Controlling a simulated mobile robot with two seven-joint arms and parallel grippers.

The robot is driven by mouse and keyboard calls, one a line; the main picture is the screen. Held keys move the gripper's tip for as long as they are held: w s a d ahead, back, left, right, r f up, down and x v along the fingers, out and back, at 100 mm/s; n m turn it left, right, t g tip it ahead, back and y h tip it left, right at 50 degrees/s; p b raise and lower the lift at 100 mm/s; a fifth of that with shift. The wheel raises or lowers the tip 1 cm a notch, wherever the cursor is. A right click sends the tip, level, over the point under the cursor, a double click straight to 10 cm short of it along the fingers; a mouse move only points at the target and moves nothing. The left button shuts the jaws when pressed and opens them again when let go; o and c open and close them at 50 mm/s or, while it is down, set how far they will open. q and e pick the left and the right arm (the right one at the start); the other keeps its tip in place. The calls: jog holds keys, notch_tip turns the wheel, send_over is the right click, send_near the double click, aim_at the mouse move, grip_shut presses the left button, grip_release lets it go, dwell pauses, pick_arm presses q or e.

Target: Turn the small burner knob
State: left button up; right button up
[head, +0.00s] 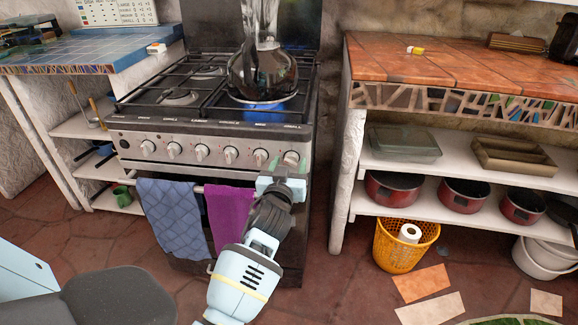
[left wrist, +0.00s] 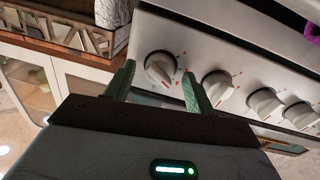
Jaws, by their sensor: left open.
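The stove front carries a row of round white-and-silver knobs. The knob at the right end (head: 291,158) is the one nearest my left gripper (head: 284,165). In the left wrist view this end knob (left wrist: 160,68) lies between the two green fingers of my open left gripper (left wrist: 158,75), one finger on each side. I cannot tell whether either finger touches it. The neighbouring knob (left wrist: 217,86) is just beyond the right finger. No readable label shows which knob is for the small burner. My right gripper is not in view.
A glass kettle (head: 262,72) stands over a blue glow on the stove's right front burner. Blue (head: 172,215) and purple (head: 231,214) towels hang on the oven front. A yellow basket (head: 405,248) and a shelved counter (head: 450,62) stand to the right.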

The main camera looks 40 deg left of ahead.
pick_arm(q)
jog(key=shift+c, duration=0.3)
jog(key=c, duration=0.9)
jog(key=m+p, duration=0.1)
jog(key=m, duration=0.1)
jog(key=shift+r+m, duration=0.15)
jog(key=shift+m, duration=0.15)
jog(key=m+p, duration=0.2)
jog(key=m, duration=0.1)
jog(key=m+p, duration=0.1)
jog(key=m, duration=0.3)
jog(key=shift+g, duration=0.3)
jog(key=shift+d+m+p, duration=0.1)
jog(key=shift+m+p, duration=0.3)
jog(key=shift+m, duration=0.6)
